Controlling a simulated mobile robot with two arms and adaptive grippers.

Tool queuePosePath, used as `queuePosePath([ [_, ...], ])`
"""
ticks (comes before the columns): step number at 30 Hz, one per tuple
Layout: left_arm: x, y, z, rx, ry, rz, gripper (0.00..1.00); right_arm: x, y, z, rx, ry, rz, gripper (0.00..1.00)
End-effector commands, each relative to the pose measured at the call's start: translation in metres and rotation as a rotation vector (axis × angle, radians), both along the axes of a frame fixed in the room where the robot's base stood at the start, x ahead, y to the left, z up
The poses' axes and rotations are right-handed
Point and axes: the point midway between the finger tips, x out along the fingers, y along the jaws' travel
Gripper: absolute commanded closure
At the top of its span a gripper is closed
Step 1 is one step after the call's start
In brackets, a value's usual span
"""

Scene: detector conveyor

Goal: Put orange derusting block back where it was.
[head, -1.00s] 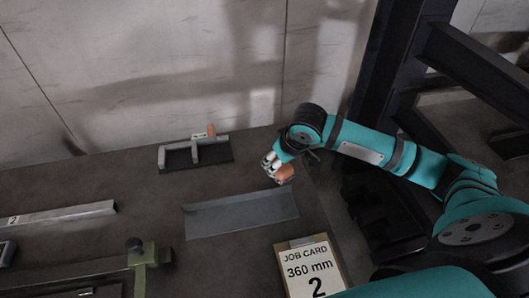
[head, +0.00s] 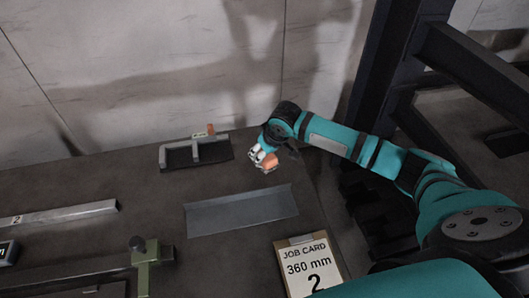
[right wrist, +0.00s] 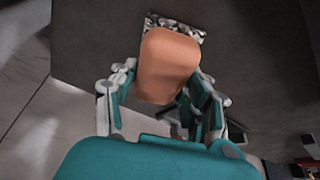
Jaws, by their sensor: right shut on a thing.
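The orange derusting block (head: 270,161) is in my right gripper (head: 262,158), above the back of the bench near the wall. In the right wrist view the orange block (right wrist: 168,65) sits between the two fingers of the right gripper (right wrist: 165,95), which is shut on it. A speckled grey patch (right wrist: 185,30) shows just beyond the block there; I cannot tell what it is. The left gripper is not in view.
A grey angled metal plate (head: 242,211) lies in front. A job card (head: 308,265) reads 360 mm, 2. A green clamp (head: 148,258) stands left.

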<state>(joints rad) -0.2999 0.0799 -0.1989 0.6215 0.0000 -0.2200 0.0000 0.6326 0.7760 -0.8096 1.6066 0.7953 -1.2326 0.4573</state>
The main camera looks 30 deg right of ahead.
Motion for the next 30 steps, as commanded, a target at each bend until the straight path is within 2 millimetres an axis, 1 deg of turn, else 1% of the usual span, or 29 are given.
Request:
queuePosePath([
  [2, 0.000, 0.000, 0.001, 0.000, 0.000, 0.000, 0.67, 0.000, 0.000, -0.002, 0.000, 0.000, -0.001, 0.79],
  [3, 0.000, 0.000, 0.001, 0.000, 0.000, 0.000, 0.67, 0.000, 0.000, -0.002, 0.000, 0.000, 0.000, 0.51],
  [8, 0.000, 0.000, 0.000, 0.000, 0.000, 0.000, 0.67, 0.000, 0.000, -0.002, 0.000, 0.000, 0.000, 0.30],
  [16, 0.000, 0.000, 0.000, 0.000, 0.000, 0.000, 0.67, 0.000, 0.000, -0.001, 0.000, -0.001, 0.000, 0.30],
  [19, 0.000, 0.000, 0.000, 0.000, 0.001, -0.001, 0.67, -0.001, -0.001, 0.005, 0.000, -0.002, 0.000, 0.30],
  [23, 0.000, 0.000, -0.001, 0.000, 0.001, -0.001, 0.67, -0.008, -0.002, 0.024, 0.001, -0.004, 0.000, 0.30],
  [30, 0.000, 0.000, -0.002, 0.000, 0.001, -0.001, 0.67, -0.028, -0.005, 0.072, 0.000, -0.003, 0.000, 0.30],
])
